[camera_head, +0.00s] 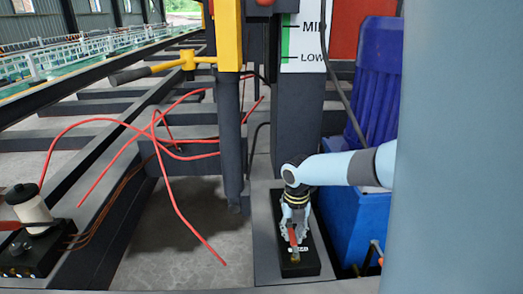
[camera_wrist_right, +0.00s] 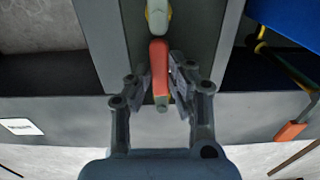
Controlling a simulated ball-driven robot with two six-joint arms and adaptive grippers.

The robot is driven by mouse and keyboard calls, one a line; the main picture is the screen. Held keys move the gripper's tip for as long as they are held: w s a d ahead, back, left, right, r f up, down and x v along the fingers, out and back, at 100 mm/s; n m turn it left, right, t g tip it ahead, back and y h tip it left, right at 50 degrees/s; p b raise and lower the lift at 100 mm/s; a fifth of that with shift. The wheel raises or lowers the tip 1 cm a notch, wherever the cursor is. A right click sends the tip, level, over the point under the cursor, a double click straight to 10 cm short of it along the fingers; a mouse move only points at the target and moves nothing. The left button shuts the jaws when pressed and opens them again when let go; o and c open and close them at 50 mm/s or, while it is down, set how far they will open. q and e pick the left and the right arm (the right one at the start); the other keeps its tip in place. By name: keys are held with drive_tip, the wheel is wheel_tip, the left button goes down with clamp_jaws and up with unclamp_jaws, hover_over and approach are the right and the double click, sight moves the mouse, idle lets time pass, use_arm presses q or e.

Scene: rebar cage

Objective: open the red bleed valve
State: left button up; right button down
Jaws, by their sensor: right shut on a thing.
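The red bleed valve's handle (camera_wrist_right: 159,66) lies between the two fingers of my right gripper (camera_wrist_right: 158,82) in the wrist view. It runs roughly along the fingers, with a pale rounded end above it. In the head view my right gripper (camera_head: 295,222) points down over a black block (camera_head: 301,266) on the grey plate. A small piece of the red handle (camera_head: 292,239) shows between the fingers there. The right gripper is shut on the handle; its fingers hide part of it. My left gripper is not in view.
A dark column (camera_head: 298,120) with a MID/LOW scale (camera_head: 304,45) rises behind. Loose red cables (camera_head: 170,180) hang at left. An orange-red handle (camera_wrist_right: 290,131) is on a yellow pipe at right.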

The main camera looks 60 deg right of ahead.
drive_tip(key=shift+a, duration=0.1)
drive_tip(key=c, duration=1.2)
unclamp_jaws()
drive_tip(key=shift+c, duration=0.2)
drive_tip(key=shift+r, duration=0.2)
wheel_tip(320, 180, up, 12)
drive_tip(key=shift+f, duration=0.25)
